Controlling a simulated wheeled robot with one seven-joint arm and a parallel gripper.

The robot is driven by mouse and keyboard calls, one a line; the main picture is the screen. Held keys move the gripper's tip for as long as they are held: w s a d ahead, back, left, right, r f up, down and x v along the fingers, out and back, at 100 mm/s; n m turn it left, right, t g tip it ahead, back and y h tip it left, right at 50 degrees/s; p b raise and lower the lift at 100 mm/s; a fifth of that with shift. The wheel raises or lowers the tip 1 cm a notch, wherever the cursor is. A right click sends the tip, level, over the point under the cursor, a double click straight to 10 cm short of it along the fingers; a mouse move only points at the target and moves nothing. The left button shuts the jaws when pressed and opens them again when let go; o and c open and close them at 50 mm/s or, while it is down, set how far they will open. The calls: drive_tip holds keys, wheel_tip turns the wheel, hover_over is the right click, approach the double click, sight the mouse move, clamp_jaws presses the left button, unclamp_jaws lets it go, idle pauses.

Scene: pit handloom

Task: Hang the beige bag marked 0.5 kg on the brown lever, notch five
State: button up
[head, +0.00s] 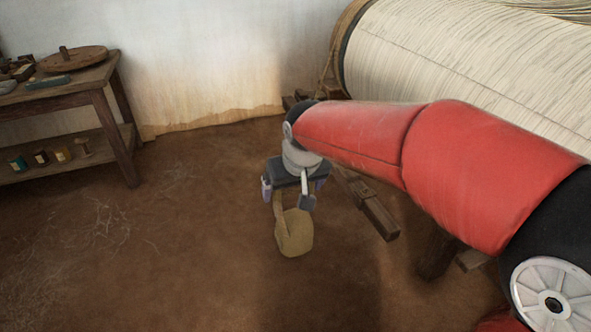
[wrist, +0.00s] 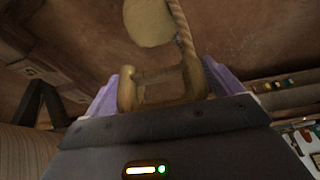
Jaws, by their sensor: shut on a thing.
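The beige bag (head: 294,233) hangs below my gripper (head: 292,190) in the head view, clear of the floor. In the wrist view the bag (wrist: 148,22) shows at the top, with a twisted rope beside it. My gripper (wrist: 160,88) is shut on the bag's tan handle loop, between the purple fingers. No weight mark is readable on the bag. A dark brown wooden beam (head: 368,208), possibly the lever, lies low to the right of the gripper and is partly hidden by my arm. I cannot make out its notches.
A large warp roll (head: 450,60) fills the upper right. A wooden table (head: 100,75) with a round board and small jars on its lower shelf stands at the left. The earth floor between is clear.

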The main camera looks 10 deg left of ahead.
sight(355, 183)
drive_tip(key=shift+w+a+r, duration=0.15)
drive_tip(key=shift+a+r, duration=0.1)
drive_tip(key=shift+r, duration=0.15)
drive_tip(key=shift+w+d+f+p, duration=0.15)
drive_tip(key=shift+w+d, duration=1.3)
drive_tip(key=shift+d, duration=0.7)
drive_tip(key=shift+w+d+f+p, duration=0.15)
drive_tip(key=shift+w+d, duration=1.25)
drive_tip(key=shift+d, duration=0.75)
drive_tip(key=shift+w+d+f+p, duration=0.15)
drive_tip(key=shift+w+d, duration=1.3)
drive_tip(key=shift+d, duration=0.7)
drive_tip(key=shift+w+d+f, duration=0.1)
drive_tip(key=shift+d+f, duration=0.05)
drive_tip(key=shift+d, duration=0.05)
drive_tip(key=shift+f+b, duration=0.95)
drive_tip(key=shift+f, duration=0.15)
drive_tip(key=shift+f, duration=0.25)
drive_tip(key=o, duration=1.5)
drive_tip(key=shift+f, duration=0.1)
